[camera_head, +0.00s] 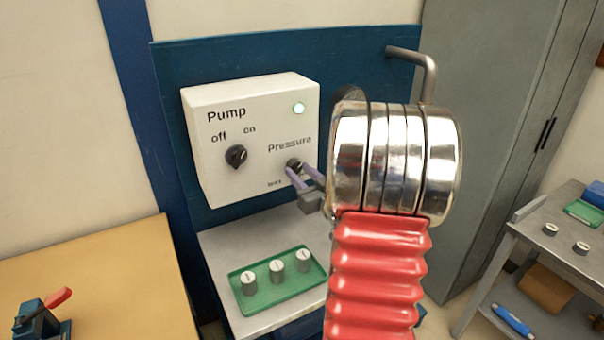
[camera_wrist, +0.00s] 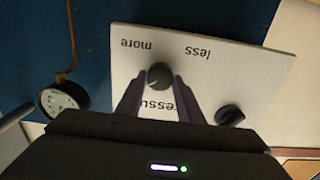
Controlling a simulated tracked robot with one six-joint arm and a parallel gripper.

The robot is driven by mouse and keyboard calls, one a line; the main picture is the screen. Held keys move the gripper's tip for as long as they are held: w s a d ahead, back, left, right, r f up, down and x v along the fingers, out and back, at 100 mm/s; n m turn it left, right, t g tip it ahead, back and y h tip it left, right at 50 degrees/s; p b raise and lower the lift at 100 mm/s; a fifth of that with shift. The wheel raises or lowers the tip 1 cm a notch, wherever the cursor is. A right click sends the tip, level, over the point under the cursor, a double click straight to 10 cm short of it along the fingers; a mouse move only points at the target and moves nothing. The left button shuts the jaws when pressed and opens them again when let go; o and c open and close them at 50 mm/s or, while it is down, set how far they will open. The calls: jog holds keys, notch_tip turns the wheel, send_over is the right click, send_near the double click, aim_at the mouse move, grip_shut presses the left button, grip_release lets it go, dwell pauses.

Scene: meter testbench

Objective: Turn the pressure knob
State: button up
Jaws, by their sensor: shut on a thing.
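The white pump control box (camera_head: 205,165) is mounted on a blue panel, with a black pressure knob (camera_head: 294,163) at its lower right under the word "Pressure". My gripper (camera_head: 298,175) reaches it from the right, its two purple fingers shut on the knob. The wrist view shows the box upside down, with the pressure knob (camera_wrist: 159,75) between the fingertips of my gripper (camera_wrist: 159,84) and the words "more" and "less" on the box. Part of the label is hidden by the fingers.
A round gauge (camera_wrist: 62,100) shows in the wrist view. A green tray (camera_head: 255,306) with small cylinders stands below.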

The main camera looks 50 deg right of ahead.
jog(key=o, duration=1.1)
jog(key=shift+s, duration=0.15)
jog(key=v, duration=1.3)
jog(key=shift+s, duration=0.25)
